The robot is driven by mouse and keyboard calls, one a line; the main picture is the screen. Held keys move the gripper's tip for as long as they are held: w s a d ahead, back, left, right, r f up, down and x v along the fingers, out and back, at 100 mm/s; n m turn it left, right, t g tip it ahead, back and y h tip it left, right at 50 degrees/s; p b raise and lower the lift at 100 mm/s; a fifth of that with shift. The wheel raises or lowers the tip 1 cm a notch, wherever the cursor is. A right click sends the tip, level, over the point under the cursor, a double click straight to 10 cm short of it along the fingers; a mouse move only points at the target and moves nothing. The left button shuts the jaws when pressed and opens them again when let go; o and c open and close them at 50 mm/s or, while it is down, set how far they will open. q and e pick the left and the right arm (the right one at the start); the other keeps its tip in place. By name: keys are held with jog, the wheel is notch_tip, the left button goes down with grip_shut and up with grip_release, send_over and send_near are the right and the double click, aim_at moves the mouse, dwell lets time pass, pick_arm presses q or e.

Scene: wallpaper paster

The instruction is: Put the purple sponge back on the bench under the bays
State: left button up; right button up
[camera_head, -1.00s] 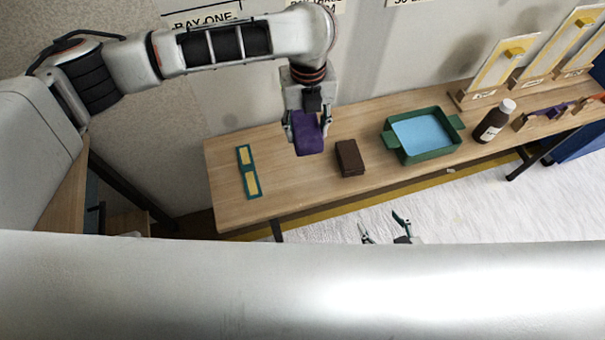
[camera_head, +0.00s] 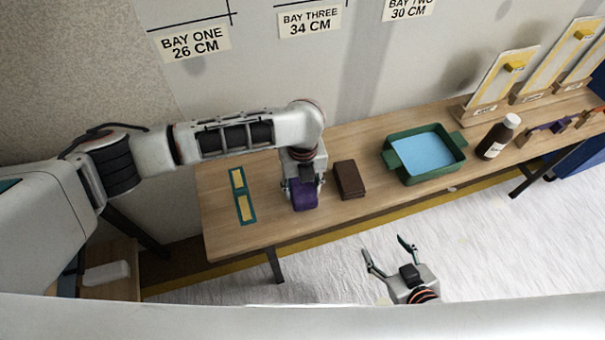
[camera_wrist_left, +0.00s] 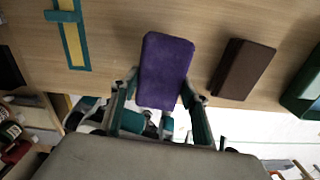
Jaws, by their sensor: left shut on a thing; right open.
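The purple sponge (camera_head: 305,196) is held in my left gripper (camera_head: 303,186), low over the wooden bench (camera_head: 225,218). In the left wrist view the purple sponge (camera_wrist_left: 165,68) sits between the two fingers of my left gripper (camera_wrist_left: 160,103), over the bench top (camera_wrist_left: 110,35). I cannot tell whether the sponge touches the bench. The bench stands along the wall under the bay labels (camera_head: 195,43). My right gripper (camera_head: 390,250) is open and empty in front of the bench, above the pale floor.
A dark brown block (camera_head: 349,179) lies just right of the sponge. A teal and yellow frame (camera_head: 243,196) lies to its left. A green tray (camera_head: 457,141) with blue inside, a brown bottle (camera_head: 497,137) and upright sample boards (camera_head: 502,78) stand further right.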

aim_at(302, 194)
pick_arm(q)
notch_tip(302, 194, down, 2)
jog(key=shift+f, duration=0.45)
jog(key=o, duration=1.1)
jog(key=shift+f, duration=0.1)
